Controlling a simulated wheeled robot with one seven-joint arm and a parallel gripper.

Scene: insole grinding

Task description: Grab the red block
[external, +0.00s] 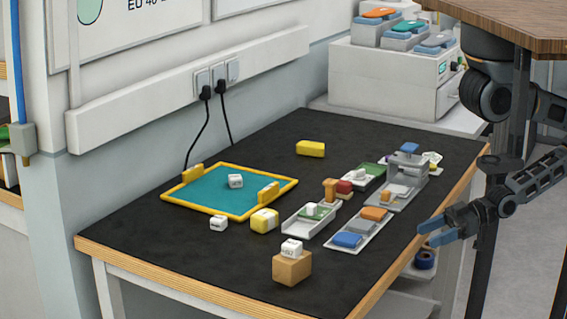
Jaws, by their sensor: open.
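A small red block (344,187) sits on the black table near the middle of the right half. It stands right beside an orange-brown block (329,189) and a small tan piece under or in front of it; I cannot tell whether they touch. My gripper (432,233) is at the table's right edge, to the right of and nearer the camera than the red block. Its two blue fingers are apart and nothing is between them.
A white tray (330,244) with blue, grey and orange pieces lies between my gripper and the red block. A grey stand (412,186) is right of the block. A teal mat (215,205), yellow block (310,148) and cardboard-coloured box (292,267) are also on the table.

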